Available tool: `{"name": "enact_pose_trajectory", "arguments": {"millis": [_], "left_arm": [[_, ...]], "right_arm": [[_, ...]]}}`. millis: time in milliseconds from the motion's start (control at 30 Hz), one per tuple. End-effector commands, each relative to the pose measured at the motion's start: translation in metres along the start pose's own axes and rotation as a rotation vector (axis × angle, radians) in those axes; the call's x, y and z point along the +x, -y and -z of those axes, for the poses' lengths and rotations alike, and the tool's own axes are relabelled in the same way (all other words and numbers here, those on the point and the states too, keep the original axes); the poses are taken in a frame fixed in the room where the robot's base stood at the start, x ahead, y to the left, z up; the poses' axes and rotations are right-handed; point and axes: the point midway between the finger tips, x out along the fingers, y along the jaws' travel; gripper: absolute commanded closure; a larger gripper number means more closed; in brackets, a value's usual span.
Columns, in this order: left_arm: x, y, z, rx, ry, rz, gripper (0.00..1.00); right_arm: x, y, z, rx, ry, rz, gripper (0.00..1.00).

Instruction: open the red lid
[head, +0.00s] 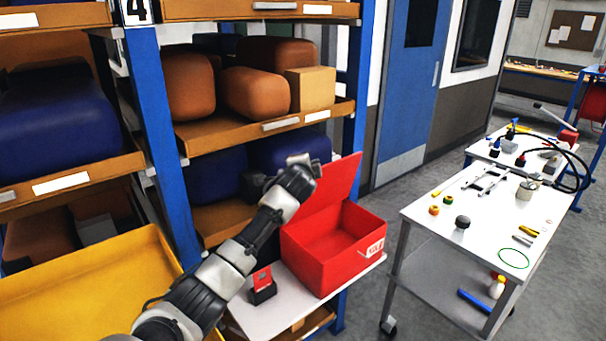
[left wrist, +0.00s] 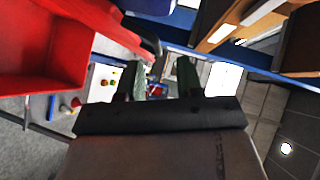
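A red box (head: 325,264) stands on a white surface beside the shelf, and its empty-looking inside shows. Its red lid (head: 335,185) is raised and tilted up from the box's rear left side. In the left wrist view the red box and lid (left wrist: 45,50) fill the upper left. My left gripper (head: 302,160) is at the lid's upper left edge, with the arm passing left of the box. In the left wrist view its two fingers (left wrist: 164,78) are apart with nothing between them; whether they touch the lid is unclear. My right gripper is in neither view.
Blue-framed shelving (head: 160,130) with brown and blue castings stands close behind the arm. A yellow tray (head: 90,275) is at lower left. A small red-and-black item (head: 262,285) sits left of the box. A white cart (head: 470,215) with small parts stands right, across open floor.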

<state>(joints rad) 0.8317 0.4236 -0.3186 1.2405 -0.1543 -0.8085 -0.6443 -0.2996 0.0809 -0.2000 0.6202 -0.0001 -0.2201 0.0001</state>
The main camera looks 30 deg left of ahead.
Motion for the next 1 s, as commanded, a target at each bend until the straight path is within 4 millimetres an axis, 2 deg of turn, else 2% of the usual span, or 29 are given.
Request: {"name": "enact_pose_trajectory", "arguments": {"millis": [200, 400, 1000], "left_arm": [[-0.028, -0.002, -0.001, 0.000, -0.001, 0.001, 0.64], [-0.041, -0.001, 0.000, 0.001, -0.001, 0.000, 0.64], [-0.043, 0.000, 0.000, 0.000, 0.000, 0.000, 0.64]], "right_arm": [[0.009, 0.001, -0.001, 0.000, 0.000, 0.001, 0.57], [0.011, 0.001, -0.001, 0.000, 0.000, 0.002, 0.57], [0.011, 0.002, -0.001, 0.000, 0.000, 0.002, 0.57]]}}
